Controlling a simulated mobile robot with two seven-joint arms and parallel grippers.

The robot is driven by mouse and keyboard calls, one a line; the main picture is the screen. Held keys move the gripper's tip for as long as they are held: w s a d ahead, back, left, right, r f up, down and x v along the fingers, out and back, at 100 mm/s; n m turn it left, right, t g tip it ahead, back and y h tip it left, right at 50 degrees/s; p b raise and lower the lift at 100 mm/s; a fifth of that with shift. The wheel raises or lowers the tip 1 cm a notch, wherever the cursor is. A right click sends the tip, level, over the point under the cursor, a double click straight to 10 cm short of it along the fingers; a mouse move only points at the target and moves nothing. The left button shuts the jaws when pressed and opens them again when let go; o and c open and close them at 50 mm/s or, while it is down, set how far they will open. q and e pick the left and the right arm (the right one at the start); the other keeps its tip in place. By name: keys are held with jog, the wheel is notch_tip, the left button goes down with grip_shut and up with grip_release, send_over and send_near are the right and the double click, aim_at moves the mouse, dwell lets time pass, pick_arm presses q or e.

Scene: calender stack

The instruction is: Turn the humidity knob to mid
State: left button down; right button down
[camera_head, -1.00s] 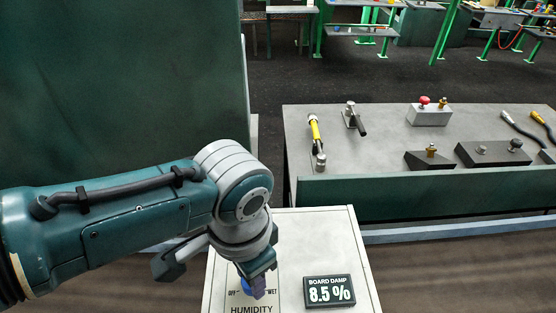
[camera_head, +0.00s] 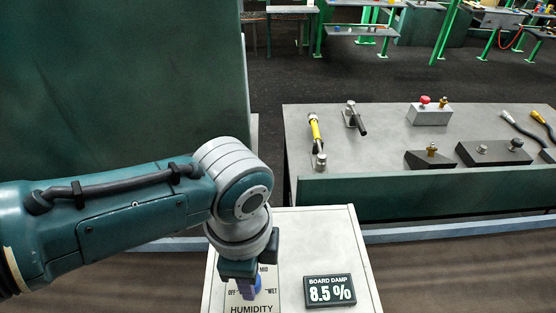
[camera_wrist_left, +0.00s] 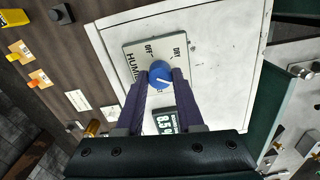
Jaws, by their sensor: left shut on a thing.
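The humidity knob (camera_wrist_left: 160,75) is round and blue with a white line on its face. It stands on a pale panel (camera_wrist_left: 132,52) lettered HUMIDITY, OFF and DRY in the left wrist view. In the head view the labels OFF, MID and WET show around it. My left gripper (camera_wrist_left: 160,82) is shut on the knob, with one purple finger on each side. In the head view the gripper (camera_head: 249,290) covers most of the knob. In the wrist view the white line slants to the right; its exact setting is hard to tell. My right gripper is not in view.
A display (camera_head: 330,291) reading BOARD DAMP 8.5 % sits right of the knob on the same light console (camera_head: 315,235). Behind it a grey bench (camera_head: 385,150) carries levers and buttons. A large green machine body (camera_head: 120,80) stands at the left.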

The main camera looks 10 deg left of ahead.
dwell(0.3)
pick_arm(q)
jog(key=c, duration=0.5)
grip_release()
notch_tip(320, 180, up, 10)
jog(key=shift+p, duration=0.6)
